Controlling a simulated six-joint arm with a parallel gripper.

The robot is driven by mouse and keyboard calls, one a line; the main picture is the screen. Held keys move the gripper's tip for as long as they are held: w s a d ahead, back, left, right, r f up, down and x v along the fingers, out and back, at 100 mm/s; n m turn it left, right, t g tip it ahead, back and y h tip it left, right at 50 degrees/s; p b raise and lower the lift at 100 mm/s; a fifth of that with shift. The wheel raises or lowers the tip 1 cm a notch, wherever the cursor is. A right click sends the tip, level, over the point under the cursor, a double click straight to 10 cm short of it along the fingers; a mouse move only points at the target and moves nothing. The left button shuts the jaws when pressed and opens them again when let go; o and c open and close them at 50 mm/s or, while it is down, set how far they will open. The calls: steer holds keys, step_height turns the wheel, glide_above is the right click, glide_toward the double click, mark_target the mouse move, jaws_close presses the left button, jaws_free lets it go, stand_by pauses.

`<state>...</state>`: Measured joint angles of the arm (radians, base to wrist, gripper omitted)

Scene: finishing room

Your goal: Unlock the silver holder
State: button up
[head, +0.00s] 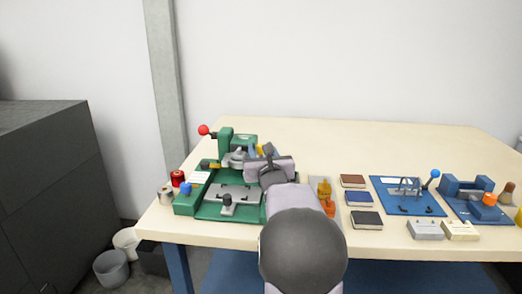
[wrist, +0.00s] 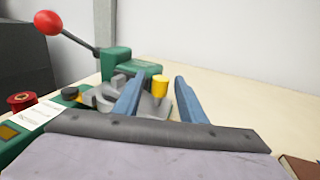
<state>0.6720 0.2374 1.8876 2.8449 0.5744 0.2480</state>
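The silver holder (head: 235,158) sits in the green press (head: 226,140) at the left of the table, partly hidden by my arm. In the wrist view the silver holder (wrist: 150,108) shows behind my left finger, with an upright yellow knob (wrist: 160,87) on its right. My gripper (wrist: 160,78) has two blue fingers spread apart, and the yellow knob appears between them without visible contact on either side. How far the knob lies beyond the fingertips is hard to tell. In the head view my gripper (head: 256,149) is at the press's right side, mostly hidden by my wrist.
The press has a red-ball lever (head: 204,130) at upper left and a green base (head: 187,206) in front. Small books (head: 358,199), a blue plate with a lever (head: 405,207) and a blue fixture (head: 468,189) stand to the right. The table's back is clear.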

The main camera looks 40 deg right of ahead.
steer(key=shift+b+v, duration=0.45)
steer(key=shift+v, duration=3.05)
steer(key=w+d+r+n+t+y+p, duration=0.25)
steer(key=d+r+n+y+p, duration=0.35)
steer(key=p, duration=1.3)
steer(key=s+a+f+n+y+p, duration=0.1)
steer(key=s+a+f+y+p, duration=0.3)
steer(key=p, duration=0.6)
steer(key=shift+g+y, duration=0.25)
steer(key=shift+y, duration=0.25)
steer(key=shift+w+d+f+p, duration=0.25)
steer(key=shift+w+p, duration=0.1)
steer(key=shift+w, duration=1)
steer(key=shift+w+d+f+p, duration=0.25)
steer(key=shift+w+p, duration=0.05)
steer(key=shift+w, duration=1)
steer(key=shift+w+d+f+p, duration=0.25)
steer(key=shift+w+p, duration=0.1)
steer(key=shift+w, duration=1)
steer(key=shift+r, duration=0.1)
jaws_close()
